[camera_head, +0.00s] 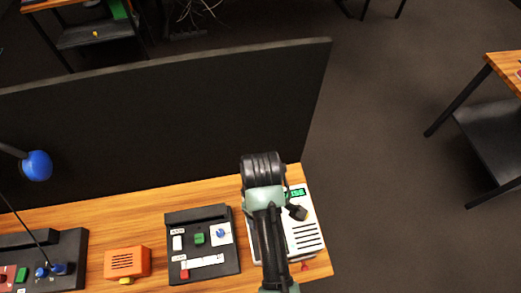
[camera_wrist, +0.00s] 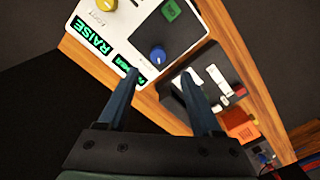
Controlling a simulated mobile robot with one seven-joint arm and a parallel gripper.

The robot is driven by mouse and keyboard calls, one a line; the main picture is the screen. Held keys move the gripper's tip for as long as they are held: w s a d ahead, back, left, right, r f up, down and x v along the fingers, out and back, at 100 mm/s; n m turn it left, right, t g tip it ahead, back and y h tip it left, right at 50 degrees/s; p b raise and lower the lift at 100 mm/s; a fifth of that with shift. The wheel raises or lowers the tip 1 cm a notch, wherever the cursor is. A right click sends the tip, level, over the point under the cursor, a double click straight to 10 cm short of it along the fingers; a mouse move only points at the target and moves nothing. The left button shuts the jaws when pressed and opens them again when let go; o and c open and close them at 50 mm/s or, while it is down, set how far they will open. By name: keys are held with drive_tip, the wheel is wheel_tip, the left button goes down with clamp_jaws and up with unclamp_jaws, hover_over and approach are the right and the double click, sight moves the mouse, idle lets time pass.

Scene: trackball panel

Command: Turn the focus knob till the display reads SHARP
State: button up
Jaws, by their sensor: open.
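A yellow knob (camera_wrist: 107,4) is at the top edge. My gripper (camera_wrist: 160,76) is open and empty, with the blue knob just beyond and between its fingertips, apparently apart. In the head view my arm hides much of the white panel (camera_head: 303,255).
A green piece (camera_wrist: 170,10) is near the blue knob. A black panel (camera_head: 204,263) with switches stands left of the white panel, then an orange box (camera_head: 127,262). A dark upright screen (camera_head: 180,120) runs behind the desk. Bare wood (camera_head: 120,215) lies behind the boxes.

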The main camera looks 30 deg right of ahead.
wheel_tip(320, 180, down, 9)
drive_tip(key=shift+w+d+f, duration=0.1)
drive_tip(key=shift+d, duration=0.05)
drive_tip(key=shift+c, duration=0.2)
clamp_jaws()
